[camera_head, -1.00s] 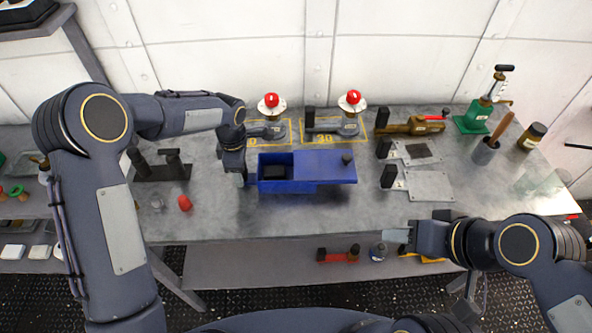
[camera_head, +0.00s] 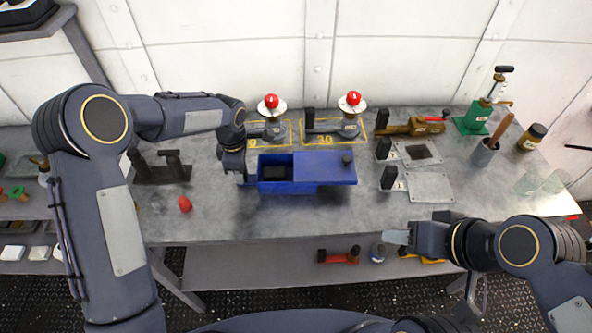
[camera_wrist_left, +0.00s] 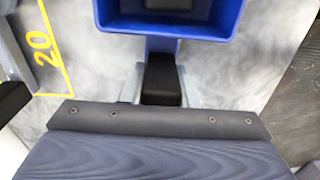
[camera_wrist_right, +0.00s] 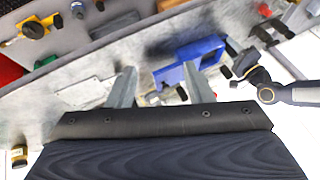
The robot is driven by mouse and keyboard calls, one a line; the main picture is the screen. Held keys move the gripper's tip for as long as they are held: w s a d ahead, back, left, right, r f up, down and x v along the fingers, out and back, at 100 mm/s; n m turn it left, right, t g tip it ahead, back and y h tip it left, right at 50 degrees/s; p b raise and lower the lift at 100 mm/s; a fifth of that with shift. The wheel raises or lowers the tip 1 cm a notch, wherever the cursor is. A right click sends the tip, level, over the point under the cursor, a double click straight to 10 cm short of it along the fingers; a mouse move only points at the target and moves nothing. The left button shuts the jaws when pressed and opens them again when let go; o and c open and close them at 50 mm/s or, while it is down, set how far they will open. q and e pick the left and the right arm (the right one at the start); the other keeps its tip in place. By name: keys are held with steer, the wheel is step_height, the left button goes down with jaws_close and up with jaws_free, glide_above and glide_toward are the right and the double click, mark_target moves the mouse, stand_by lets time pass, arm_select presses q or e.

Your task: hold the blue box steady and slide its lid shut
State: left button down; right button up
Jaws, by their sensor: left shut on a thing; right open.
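The blue box (camera_head: 287,187) stands on the workbench with its left part open and a dark block (camera_head: 274,173) inside. My left gripper (camera_head: 243,179) is at the box's left end, shut on the box's tab; the left wrist view shows the tab (camera_wrist_left: 160,47) running in between the fingers (camera_wrist_left: 160,88). My right gripper (camera_head: 396,237) is open and empty, in front of the bench edge, right of and nearer than the lid.
Behind the box stand two red-knobbed fixtures (camera_head: 271,101) (camera_head: 350,98) by yellow-marked spots. Grey plates with dark handles (camera_head: 430,186) lie right of the lid. A small red piece (camera_head: 185,204) lies left. The bench (camera_head: 310,222) in front of the box is clear.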

steer(key=shift+o, duration=0.3)
steer(key=shift+w, duration=0.1)
steer(key=w+d+r+g+h, duration=0.1)
steer(key=w+r+g, duration=0.3)
steer(key=w, duration=1)
steer(key=n+g+h, duration=0.1)
steer(key=g+h, duration=0.1)
steer(key=h, duration=0.1)
glide_above(347, 158)
step_height(347, 158, down, 4)
step_height(347, 158, down, 12)
steer(key=shift+r, duration=0.25)
